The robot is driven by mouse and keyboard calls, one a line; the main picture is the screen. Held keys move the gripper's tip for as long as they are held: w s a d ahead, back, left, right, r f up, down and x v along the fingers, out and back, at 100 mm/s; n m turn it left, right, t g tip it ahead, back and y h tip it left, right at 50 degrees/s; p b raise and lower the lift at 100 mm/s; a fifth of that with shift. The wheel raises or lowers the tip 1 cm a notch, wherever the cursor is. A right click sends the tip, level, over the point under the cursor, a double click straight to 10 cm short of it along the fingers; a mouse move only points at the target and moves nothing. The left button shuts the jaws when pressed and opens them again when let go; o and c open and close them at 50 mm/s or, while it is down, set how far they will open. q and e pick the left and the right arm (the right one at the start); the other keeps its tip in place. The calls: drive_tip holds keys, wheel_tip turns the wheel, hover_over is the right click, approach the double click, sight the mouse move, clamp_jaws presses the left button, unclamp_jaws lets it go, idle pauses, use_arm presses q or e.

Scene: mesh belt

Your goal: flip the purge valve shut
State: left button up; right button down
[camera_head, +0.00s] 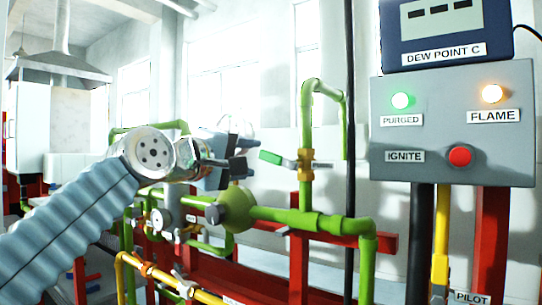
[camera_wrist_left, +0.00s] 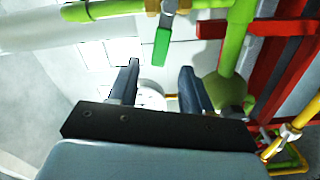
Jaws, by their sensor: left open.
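The valve with the green handle (camera_head: 270,157) has a brass body (camera_head: 306,164) on a vertical green pipe. No name label shows on it. The handle points left, crosswise to that pipe. In the left wrist view the handle (camera_wrist_left: 162,46) also stands crosswise to its pipe, just beyond my fingertips. My left gripper (camera_head: 243,153) is open and empty, a short way left of the handle's tip and apart from it. Its two dark fingers show in the left wrist view (camera_wrist_left: 159,68), with the handle's end roughly between them in the picture. My right gripper is not in view.
A grey panel (camera_head: 450,185) at right has a lit green PURGED lamp, a lit orange FLAME lamp and a red IGNITE button. A dew point display (camera_head: 440,30) sits above. Green pipes, a round green regulator (camera_head: 236,208), a yellow pipe (camera_head: 150,270) and red frames lie below my gripper.

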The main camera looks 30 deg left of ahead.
sight(267, 157)
use_arm(q)
drive_tip(key=w, duration=0.5)
drive_tip(key=w+p, duration=0.1)
drive_tip(key=w, duration=0.2)
drive_tip(key=shift+d, duration=0.35)
clamp_jaws()
